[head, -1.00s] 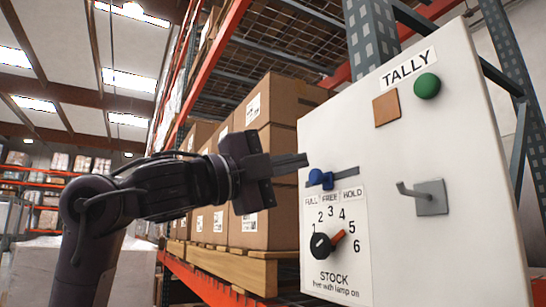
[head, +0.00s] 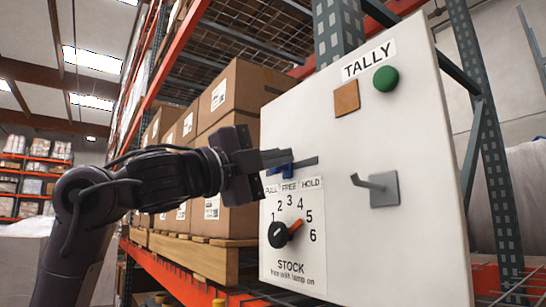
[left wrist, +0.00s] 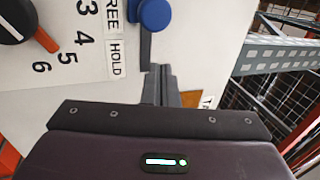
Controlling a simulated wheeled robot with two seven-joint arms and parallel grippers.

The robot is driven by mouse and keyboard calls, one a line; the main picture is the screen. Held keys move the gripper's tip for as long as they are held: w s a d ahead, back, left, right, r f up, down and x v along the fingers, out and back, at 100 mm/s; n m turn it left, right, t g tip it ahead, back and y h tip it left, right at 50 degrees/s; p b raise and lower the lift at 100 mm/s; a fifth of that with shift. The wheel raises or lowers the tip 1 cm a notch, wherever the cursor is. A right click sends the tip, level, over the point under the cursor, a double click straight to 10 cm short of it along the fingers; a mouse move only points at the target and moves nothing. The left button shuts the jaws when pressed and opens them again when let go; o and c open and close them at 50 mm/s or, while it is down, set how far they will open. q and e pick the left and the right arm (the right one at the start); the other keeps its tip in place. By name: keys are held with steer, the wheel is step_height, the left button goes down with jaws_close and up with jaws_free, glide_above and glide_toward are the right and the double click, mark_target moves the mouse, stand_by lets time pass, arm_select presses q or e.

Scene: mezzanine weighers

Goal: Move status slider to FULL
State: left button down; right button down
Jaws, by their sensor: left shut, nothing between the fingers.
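The white TALLY panel (head: 345,235) carries a status slider with a blue knob (head: 284,170) on a short dark horizontal track (head: 305,162). Below the track are the labels FULL (head: 271,190), FREE (head: 289,187) and HOLD (head: 312,183). The knob stands about at FREE and is partly hidden by my left gripper (head: 289,155). That gripper is shut and empty, its fingers in front of and just above the knob. In the left wrist view the blue knob (left wrist: 154,14) is beside FREE, and the fingertips (left wrist: 160,72) are toward its HOLD side.
The panel also has a stock dial (head: 279,234) with a red-orange pointer, a grey hook (head: 378,188), a green button (head: 386,79) and a brown square (head: 347,98). Cardboard boxes (head: 235,90) stand on racking behind and left of the panel.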

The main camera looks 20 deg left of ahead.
mark_target(307, 157)
arm_select(q)
steer(key=shift+w+d, duration=0.3)
steer(key=shift+w, duration=0.15)
steer(key=shift+w+d, duration=0.8)
steer(key=shift+w, duration=0.2)
arm_select(e)
steer(key=shift+w+a, duration=0.1)
arm_select(q)
steer(key=shift+s+a, duration=0.2)
steer(key=shift+s, duration=0.1)
steer(key=shift+w+a, duration=0.15)
